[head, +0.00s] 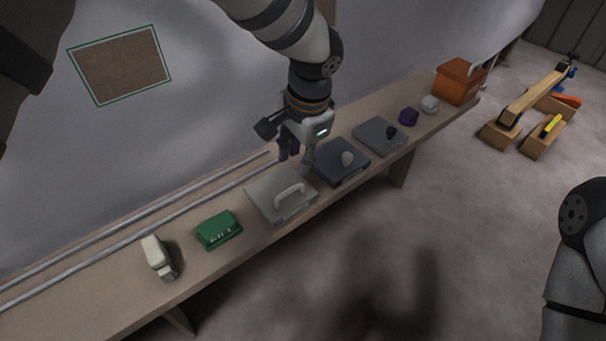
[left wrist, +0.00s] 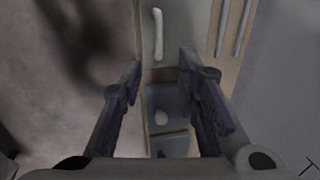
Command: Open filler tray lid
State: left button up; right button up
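Three lidded trays stand in a row on a long bench, and I cannot tell by label which is the filler tray. The light grey tray (head: 267,188) has a pale bar handle (head: 289,194); it also shows in the left wrist view (left wrist: 178,42). The dark tray (head: 331,163) has a round grey knob (head: 347,158), and the mid-grey tray (head: 371,130) has a dark knob (head: 391,132). All lids look closed. My left gripper (head: 295,157) is open and empty above the bench, near the light grey and dark trays. My right gripper is out of view.
A green box (head: 218,230) and a cream object (head: 158,256) stand left on the bench (head: 100,297). Two rods (head: 140,227) lie along its back. A purple item (head: 408,116), a pale item (head: 430,104) and an orange box (head: 457,83) stand right.

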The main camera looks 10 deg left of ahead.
aim_at(291, 189)
pick_arm(q)
jog(key=f, duration=0.3)
jog(key=a+f, duration=0.1)
jog(key=f, duration=0.2)
jog(key=w+f+b, duration=0.1)
jog(key=f, duration=0.2)
jog(key=shift+a+f, duration=0.25)
jog(key=shift+f, duration=0.05)
jog(key=shift+c, duration=0.6)
grip_shut()
